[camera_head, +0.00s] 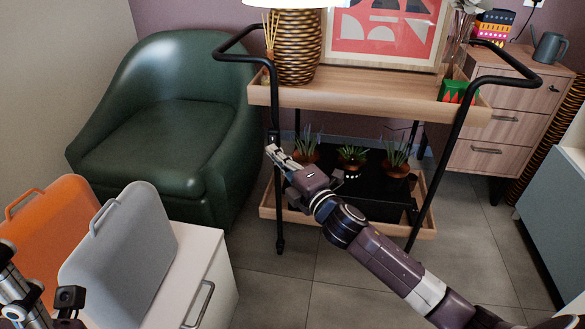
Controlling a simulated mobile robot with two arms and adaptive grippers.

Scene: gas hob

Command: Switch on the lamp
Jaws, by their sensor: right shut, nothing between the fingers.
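The lamp (297,47) stands on the top shelf of the trolley, at the top of the head view. It has a ribbed golden-brown base, and its white shade is mostly cut off by the frame's upper edge. I cannot tell whether it is lit, and I cannot make out its switch. My right gripper (271,150) is shut and empty. Its fingertips are beside the trolley's left black post, below the top shelf and lower than the lamp. Parts of my left arm show at the lower left corner; its fingers cannot be made out clearly.
The wooden trolley (390,92) has black handles and potted plants (352,155) on its lower shelf. Reed sticks (270,32) stand close left of the lamp, and a framed picture (385,35) stands right. A green armchair (160,130) is left. Grey floor lies in front.

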